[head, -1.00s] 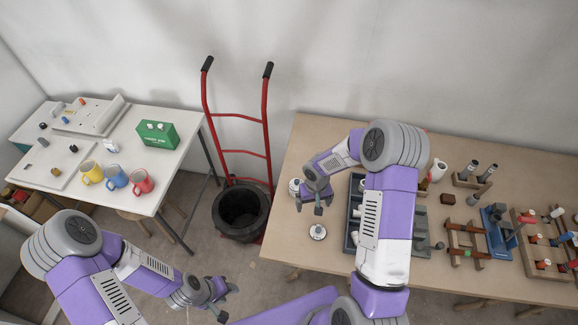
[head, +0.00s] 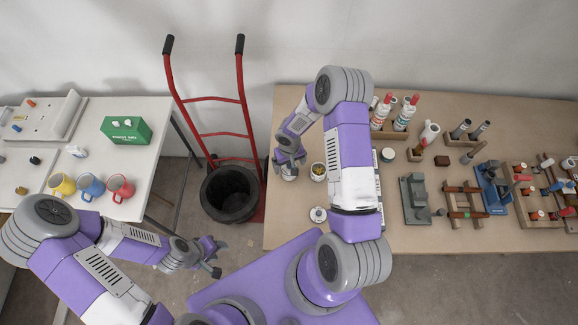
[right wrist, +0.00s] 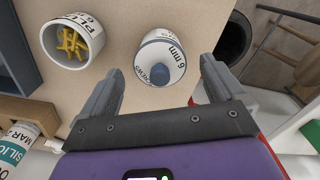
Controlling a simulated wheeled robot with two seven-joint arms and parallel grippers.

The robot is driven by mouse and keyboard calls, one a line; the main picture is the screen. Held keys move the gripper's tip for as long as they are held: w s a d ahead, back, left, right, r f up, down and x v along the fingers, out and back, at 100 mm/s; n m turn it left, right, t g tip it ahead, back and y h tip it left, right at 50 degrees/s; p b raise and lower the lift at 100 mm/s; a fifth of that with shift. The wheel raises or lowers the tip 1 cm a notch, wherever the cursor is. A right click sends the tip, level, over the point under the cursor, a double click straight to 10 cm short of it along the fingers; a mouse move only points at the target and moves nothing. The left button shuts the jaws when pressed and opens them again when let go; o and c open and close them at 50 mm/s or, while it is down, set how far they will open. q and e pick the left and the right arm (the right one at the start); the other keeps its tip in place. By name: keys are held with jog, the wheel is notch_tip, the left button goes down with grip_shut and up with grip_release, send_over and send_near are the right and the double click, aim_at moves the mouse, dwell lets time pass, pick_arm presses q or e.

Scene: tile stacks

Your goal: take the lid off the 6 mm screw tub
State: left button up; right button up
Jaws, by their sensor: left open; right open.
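The 6 mm screw tub (right wrist: 150,101) is white and lettered "6 mm". In the head view the tub (head: 289,174) is partly hidden under my right gripper (head: 290,161). In the right wrist view my right gripper (right wrist: 161,70) is open and empty, pointing at the tub with a finger on either side of the lid; I cannot tell the remaining gap. My left gripper (head: 217,258) is open and empty, low between the two tables.
An open tub of yellow plugs (right wrist: 72,42) stands close beside the screw tub. A small white round piece with a dark knob (head: 318,214) lies nearer the table's front edge. Bottles (head: 405,113) and wooden racks stand further right. A black bucket (head: 229,194) is left of the table.

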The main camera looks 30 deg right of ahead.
jog(key=shift+f, duration=0.4)
jog(key=c, duration=1.1)
